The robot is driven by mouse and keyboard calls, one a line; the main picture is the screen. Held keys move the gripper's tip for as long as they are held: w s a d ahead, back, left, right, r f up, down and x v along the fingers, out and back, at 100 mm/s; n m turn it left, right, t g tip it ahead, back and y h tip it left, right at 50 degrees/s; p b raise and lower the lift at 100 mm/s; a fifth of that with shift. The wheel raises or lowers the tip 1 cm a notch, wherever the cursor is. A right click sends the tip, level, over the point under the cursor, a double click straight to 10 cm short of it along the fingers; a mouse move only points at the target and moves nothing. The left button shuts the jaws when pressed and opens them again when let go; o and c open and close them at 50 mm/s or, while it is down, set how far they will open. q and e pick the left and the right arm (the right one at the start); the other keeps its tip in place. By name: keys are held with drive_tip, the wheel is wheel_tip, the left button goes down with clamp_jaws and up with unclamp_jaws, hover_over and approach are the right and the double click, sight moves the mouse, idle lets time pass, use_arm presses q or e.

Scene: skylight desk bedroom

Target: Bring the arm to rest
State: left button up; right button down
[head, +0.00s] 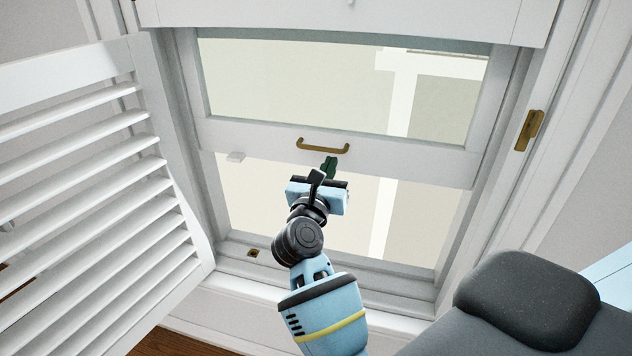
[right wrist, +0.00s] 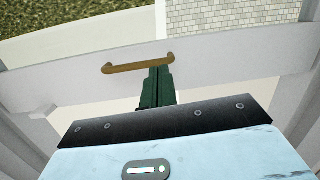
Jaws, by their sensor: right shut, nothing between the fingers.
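My right gripper (head: 330,165) is shut and empty, with its green fingers just below the brass handle (head: 322,146) on the window sash's bottom rail. In the right wrist view the closed fingers (right wrist: 158,85) overlap the lower side of the brass handle (right wrist: 138,64); I cannot tell whether they touch it. My right arm (head: 310,245) reaches up from the bottom of the head view to the window. My left gripper is not in view.
The window sash (head: 420,160) is raised, with an opening below it above the sill. A white louvered shutter (head: 100,190) stands open at the left. A dark grey padded chair back (head: 530,295) is at the lower right. A brass latch (head: 530,130) is on the right frame.

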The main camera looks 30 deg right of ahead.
drive_tip(key=a+f+y, duration=0.2)
drive_tip(key=a+f, duration=0.1)
drive_tip(key=a, duration=0.2)
drive_tip(key=shift+a+f, duration=0.25)
drive_tip(key=shift+a, duration=0.1)
approach(323, 157)
drive_tip(key=x, duration=0.3)
drive_tip(key=shift+x, duration=1)
drive_tip(key=shift+r, duration=0.1)
